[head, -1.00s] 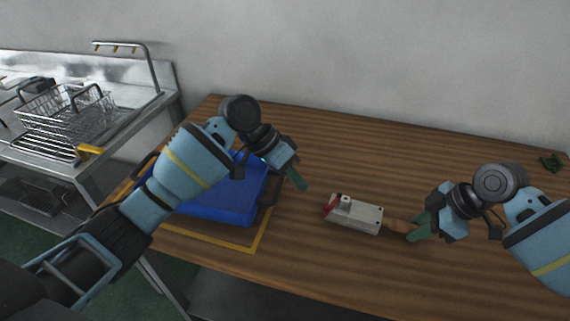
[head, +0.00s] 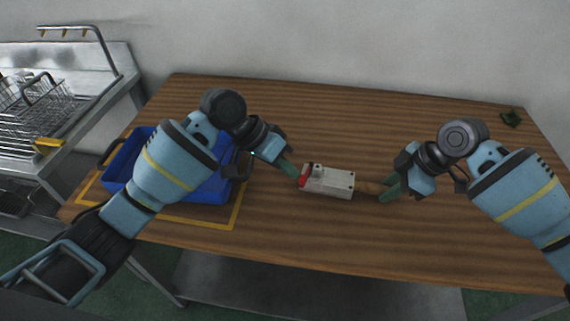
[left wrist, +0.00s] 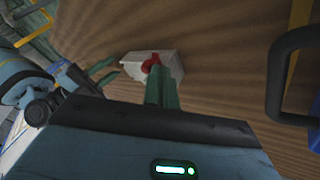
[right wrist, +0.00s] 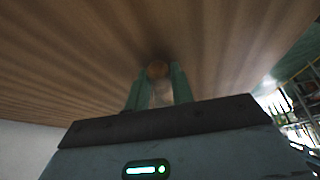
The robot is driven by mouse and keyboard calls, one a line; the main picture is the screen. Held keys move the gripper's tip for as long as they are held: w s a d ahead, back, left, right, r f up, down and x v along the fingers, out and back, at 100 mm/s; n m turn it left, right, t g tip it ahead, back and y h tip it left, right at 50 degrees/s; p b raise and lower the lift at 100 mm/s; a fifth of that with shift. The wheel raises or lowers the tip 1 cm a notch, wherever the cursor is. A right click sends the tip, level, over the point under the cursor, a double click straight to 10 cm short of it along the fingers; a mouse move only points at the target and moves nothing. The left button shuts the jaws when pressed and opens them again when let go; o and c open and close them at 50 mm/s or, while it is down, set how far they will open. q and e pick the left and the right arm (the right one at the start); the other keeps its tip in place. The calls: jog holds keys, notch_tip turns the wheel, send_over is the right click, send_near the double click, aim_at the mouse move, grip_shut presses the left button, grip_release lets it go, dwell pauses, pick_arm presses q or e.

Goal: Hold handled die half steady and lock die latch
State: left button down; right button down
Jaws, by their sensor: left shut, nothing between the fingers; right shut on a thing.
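A light grey die block (head: 330,181) lies on the wooden table, with a red latch (head: 303,178) at its left end and a wooden handle (head: 369,188) at its right end. The block (left wrist: 140,60) and red latch (left wrist: 151,64) also show in the left wrist view. My right gripper (head: 386,190) is shut on the handle; the handle's round end (right wrist: 157,69) shows between its fingers in the right wrist view. My left gripper (head: 293,172) is shut and empty, its fingertips right by the latch. Whether they touch it I cannot tell.
A blue crate (head: 207,190) with dark handles stands at the table's left, by a yellow outline (head: 235,214). A metal sink unit with wire baskets (head: 40,108) is further left. The table's back middle is clear.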

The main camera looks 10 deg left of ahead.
pick_arm(q)
jog(key=shift+s+d+n, duration=0.4)
jog(key=shift+d, duration=0.05)
jog(key=shift+a, duration=0.1)
jog(key=shift+w+a, duration=0.5)
jog(key=shift+w, duration=0.15)
jog(key=shift+w+a, duration=0.1)
jog(key=shift+a, duration=0.2)
jog(key=a, duration=0.2)
jog(key=w+a, duration=0.1)
jog(key=shift+w+a+r, duration=0.1)
jog(key=shift+a+r, duration=0.15)
jog(key=shift+a, duration=0.1)
jog(key=s+v, duration=0.1)
jog(key=v, duration=0.8)
jog(key=shift+s+d+r, duration=0.15)
jog(key=shift+s, duration=0.05)
pick_arm(e)
jog(key=c, duration=1.1)
grip_release()
